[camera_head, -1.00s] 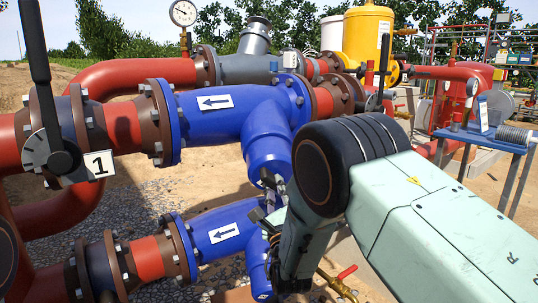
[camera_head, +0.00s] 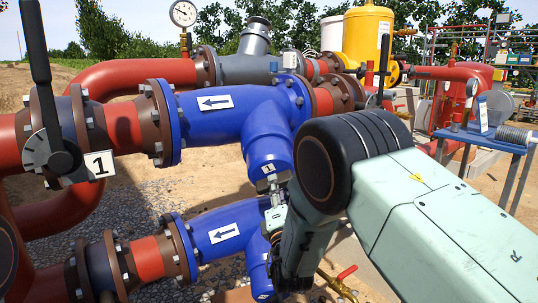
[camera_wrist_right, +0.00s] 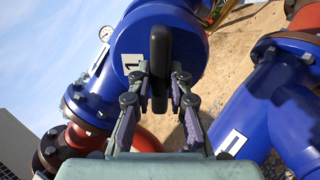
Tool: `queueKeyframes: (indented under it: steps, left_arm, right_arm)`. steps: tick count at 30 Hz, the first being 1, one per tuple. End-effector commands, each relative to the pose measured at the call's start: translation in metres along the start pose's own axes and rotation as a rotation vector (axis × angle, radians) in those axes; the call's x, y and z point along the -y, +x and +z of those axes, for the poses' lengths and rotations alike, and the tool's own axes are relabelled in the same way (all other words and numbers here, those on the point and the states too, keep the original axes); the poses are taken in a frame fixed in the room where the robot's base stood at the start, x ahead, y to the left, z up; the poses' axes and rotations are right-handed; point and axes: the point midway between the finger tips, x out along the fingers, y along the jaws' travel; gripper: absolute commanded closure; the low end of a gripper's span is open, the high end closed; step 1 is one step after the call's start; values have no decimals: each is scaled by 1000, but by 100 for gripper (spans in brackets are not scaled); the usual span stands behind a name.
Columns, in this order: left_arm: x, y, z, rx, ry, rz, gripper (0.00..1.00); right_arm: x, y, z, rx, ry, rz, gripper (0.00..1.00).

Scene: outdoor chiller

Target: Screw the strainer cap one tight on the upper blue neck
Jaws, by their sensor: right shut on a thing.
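The upper blue strainer body (camera_head: 225,112) has a neck (camera_head: 268,130) slanting down toward me. Strainer cap one (camera_head: 270,158), blue with a white "1" label, sits at the lower end of this neck. In the right wrist view the cap (camera_wrist_right: 190,45) shows as a round blue face with a black upright bar (camera_wrist_right: 160,60) across it. My right gripper (camera_wrist_right: 160,82) has its fingers on both sides of this bar and is shut on it. In the head view the gripper (camera_head: 273,190) is below the cap, partly behind my arm. Any gap between cap and neck is too small to tell. My left gripper is not in view.
A lower blue strainer (camera_head: 222,232) lies just below, close to my right gripper; it also shows at right in the wrist view (camera_wrist_right: 265,115). A valve with a black lever (camera_head: 40,60) stands at left. A blue side table (camera_head: 490,142) is at right.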

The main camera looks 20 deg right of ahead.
Motion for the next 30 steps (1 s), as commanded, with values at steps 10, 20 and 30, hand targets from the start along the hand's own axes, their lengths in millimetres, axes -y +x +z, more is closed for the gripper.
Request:
queueKeyframes:
  steps: [10, 20, 30]
  left_arm:
    - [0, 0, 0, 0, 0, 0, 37]
    - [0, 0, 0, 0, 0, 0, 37]
    - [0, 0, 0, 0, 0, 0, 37]
  right_arm:
    - [-2, 3, 2, -2, 577, 4, 100]
    - [-1, 2, 1, -3, 591, 2, 66]
    - [0, 1, 0, -5, 588, -1, 55]
